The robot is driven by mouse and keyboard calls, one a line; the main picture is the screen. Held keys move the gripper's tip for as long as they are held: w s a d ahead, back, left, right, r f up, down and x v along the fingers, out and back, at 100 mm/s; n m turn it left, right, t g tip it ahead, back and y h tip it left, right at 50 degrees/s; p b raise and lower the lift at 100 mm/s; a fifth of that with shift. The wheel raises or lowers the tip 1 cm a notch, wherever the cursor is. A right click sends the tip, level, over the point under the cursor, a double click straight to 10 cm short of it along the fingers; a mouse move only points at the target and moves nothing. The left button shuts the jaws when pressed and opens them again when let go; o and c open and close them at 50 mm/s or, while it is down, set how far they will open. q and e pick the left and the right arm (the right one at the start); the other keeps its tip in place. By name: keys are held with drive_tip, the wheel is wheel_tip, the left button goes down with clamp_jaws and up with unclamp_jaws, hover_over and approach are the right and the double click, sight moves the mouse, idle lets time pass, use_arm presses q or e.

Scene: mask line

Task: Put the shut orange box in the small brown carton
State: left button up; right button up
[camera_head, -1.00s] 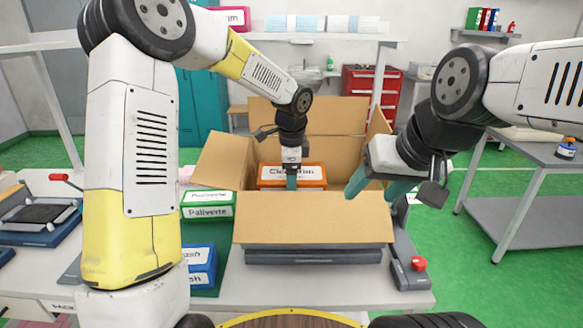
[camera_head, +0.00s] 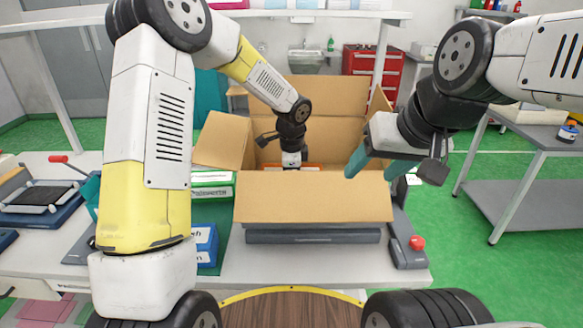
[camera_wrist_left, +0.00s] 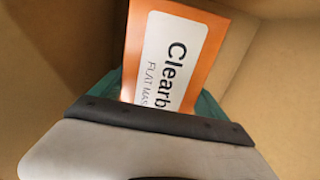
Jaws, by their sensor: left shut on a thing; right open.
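The open brown carton (camera_head: 313,197) stands on the workbench with its flaps spread and its front flap hanging toward me. My left gripper (camera_wrist_left: 165,100) reaches down inside it, shut on the orange box (camera_wrist_left: 213,45). The wrist view shows the box's white label between the teal fingers and brown carton walls around it. In the head view only a thin orange strip (camera_head: 304,167) shows above the front flap; the fingertips are hidden there. I cannot tell whether the box touches the carton floor. My right gripper (camera_head: 371,170) is open and empty, above the carton's right side.
Green boxes (camera_head: 212,178) and blue boxes (camera_head: 205,243) stand left of the carton. A grey device with a red knob (camera_head: 417,243) lies to its right, and a dark flat unit (camera_head: 312,235) is under the front flap.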

idle(0.4)
use_arm(q)
drive_tip(key=o, duration=1.4)
drive_tip(key=shift+o, duration=0.2)
drive_tip(key=shift+r, duration=3.55)
